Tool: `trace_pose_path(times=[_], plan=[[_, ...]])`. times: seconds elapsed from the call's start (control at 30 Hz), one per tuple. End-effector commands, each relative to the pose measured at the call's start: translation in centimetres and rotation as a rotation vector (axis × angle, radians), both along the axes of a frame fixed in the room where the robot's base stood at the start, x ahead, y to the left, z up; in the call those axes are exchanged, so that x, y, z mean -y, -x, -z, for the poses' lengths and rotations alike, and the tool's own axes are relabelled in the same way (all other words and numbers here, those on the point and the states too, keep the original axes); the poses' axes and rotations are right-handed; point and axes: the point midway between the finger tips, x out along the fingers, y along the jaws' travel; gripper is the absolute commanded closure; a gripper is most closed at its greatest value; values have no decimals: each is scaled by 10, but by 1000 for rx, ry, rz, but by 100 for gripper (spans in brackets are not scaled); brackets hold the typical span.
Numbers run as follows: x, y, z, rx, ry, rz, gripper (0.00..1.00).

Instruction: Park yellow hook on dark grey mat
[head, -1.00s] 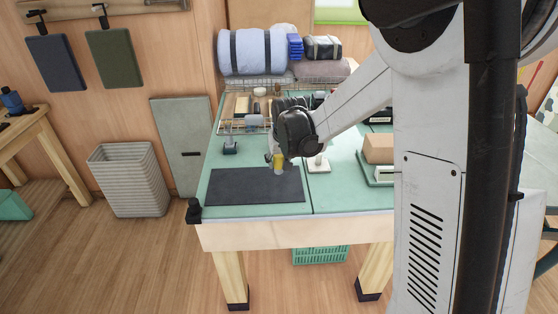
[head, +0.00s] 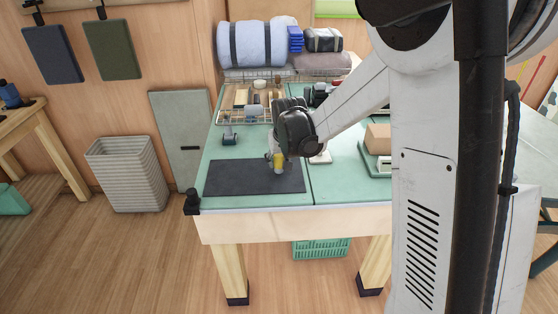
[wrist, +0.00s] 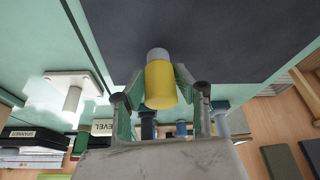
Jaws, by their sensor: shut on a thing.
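The yellow hook (head: 279,163) is held in my gripper (head: 275,156) over the back right part of the dark grey mat (head: 235,180) in the head view. In the wrist view the yellow body (wrist: 161,86) with its grey end (wrist: 158,55) sits between the two fingers of my gripper (wrist: 160,95), with the mat (wrist: 220,35) behind it. The fingers are shut on the yellow body. I cannot tell whether the grey end touches the mat. The rest of the hook's shape is hidden.
A white plate with a peg (wrist: 72,92) stands beside the mat, to its right in the head view. A wire tray (head: 240,116) with small items is at the back. The mat's left part is clear.

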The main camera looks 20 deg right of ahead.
Motion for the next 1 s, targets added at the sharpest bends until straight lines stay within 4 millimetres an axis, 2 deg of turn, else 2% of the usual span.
trace_pose_path(times=[0.67, 0.7, 0.87, 1.0], plan=[[0, 0, 9, 0, 0, 0, 100], [0, 0, 9, 0, 0, 0, 70], [0, 0, 9, 0, 0, 0, 50], [0, 0, 9, 0, 0, 0, 50]])
